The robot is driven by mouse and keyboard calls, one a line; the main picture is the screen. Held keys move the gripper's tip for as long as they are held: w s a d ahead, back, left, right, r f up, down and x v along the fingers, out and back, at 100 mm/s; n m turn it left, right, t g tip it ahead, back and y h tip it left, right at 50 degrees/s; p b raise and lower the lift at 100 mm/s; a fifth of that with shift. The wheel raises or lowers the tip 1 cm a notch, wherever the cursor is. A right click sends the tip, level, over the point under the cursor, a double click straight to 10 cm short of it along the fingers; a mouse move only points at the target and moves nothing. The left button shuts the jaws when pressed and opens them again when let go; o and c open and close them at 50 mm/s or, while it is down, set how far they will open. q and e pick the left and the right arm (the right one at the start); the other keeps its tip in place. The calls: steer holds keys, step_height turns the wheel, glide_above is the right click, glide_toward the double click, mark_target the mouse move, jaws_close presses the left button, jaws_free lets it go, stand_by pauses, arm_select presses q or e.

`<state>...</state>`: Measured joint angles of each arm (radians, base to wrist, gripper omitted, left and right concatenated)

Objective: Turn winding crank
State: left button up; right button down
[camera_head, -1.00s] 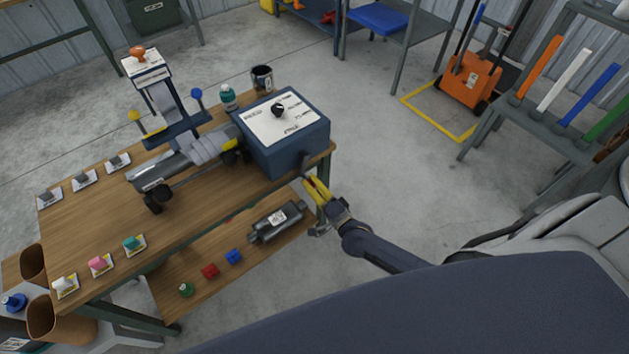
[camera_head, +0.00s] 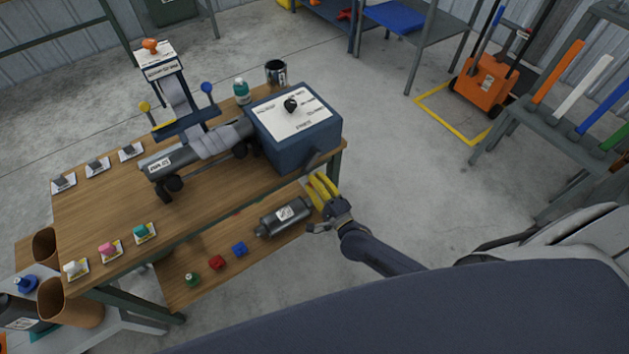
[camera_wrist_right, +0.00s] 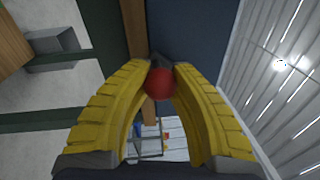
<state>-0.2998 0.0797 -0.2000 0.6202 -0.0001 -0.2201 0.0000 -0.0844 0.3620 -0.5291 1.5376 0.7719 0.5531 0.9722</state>
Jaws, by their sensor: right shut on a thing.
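The winding machine has a dark blue box (camera_head: 290,148) with a white labelled top and a black knob (camera_head: 291,104), at the right end of the wooden table. A grey muffler cylinder (camera_head: 185,157) extends to its left. My right gripper (camera_head: 314,184) is at the box's near right side, its yellow fingers shut on the crank handle. In the right wrist view, a red ball-shaped crank knob (camera_wrist_right: 159,83) sits between the fingertips, with the dark box behind. The rest of the crank is mostly hidden. My left gripper is not in view.
The wooden table (camera_head: 110,205) carries several small parts on cards. A lower shelf (camera_head: 178,277) holds a muffler (camera_head: 284,216) and coloured caps. A teal bottle (camera_head: 241,92) and a dark can (camera_head: 276,73) stand behind the box.

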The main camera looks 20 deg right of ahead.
steer(key=shift+d+r, duration=0.1)
steer(key=shift+d, duration=0.05)
steer(key=c, duration=1)
jaws_free()
steer(key=shift+s, duration=0.1)
steer(key=v, duration=1.1)
steer(key=shift+s, duration=0.4)
